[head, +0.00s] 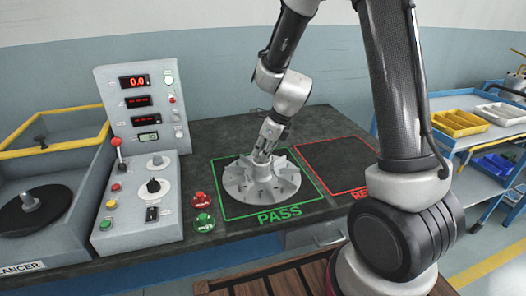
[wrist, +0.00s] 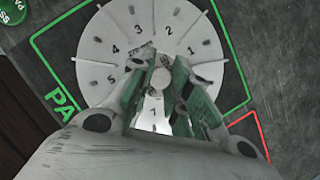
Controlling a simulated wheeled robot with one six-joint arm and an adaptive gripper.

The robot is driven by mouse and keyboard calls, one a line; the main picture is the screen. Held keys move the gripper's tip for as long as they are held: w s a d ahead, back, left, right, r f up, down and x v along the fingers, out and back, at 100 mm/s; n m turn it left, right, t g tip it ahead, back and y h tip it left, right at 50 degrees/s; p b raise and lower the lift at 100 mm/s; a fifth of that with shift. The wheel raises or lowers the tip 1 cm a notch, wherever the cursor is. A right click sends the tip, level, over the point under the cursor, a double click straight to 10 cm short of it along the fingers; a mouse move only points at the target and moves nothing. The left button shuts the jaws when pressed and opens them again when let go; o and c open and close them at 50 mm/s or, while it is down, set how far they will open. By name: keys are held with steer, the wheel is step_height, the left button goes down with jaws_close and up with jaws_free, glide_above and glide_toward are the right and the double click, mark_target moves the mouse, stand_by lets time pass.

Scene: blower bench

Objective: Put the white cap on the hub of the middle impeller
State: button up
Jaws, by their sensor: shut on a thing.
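One grey-white finned impeller (head: 240,184) lies flat inside the green PASS outline. It also shows in the wrist view (wrist: 101,45), with numbers around its face. My gripper (head: 264,155) points down over the impeller's hub. In the wrist view its green-lined fingers (wrist: 159,76) are shut on a small round pale piece, which looks like the white cap (wrist: 160,78). The fingers hide much of the hub, and I cannot tell whether the cap touches it. I see no other impeller beside this one.
A red-outlined reject area (head: 340,165) to the right looks empty. A control panel (head: 140,150), red and green buttons (head: 203,221) and a balancer (head: 32,205) stand left. A cart with yellow (head: 458,123) and blue bins stands right.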

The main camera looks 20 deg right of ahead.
steer(key=o, duration=0.9)
steer(key=shift+f, duration=0.1)
steer(key=shift+c, duration=0.2)
steer(key=v, duration=1.2)
steer(key=s+d+r+n+h, duration=0.1)
steer(key=s+d+r+n, duration=0.2)
steer(key=s+n, duration=0.4)
steer(key=s+d+r+n+h, duration=0.1)
steer(key=s+d+r+n, duration=0.2)
steer(key=s+n, duration=0.5)
steer(key=s+d+r+n+t+h, duration=0.1)
steer(key=s+d+r+n, duration=0.3)
steer(key=s+n, duration=0.4)
steer(key=d+n, duration=0.1)
steer(key=n, duration=0.3)
steer(key=shift+d, duration=0.15)
steer(key=shift+r, duration=0.1)
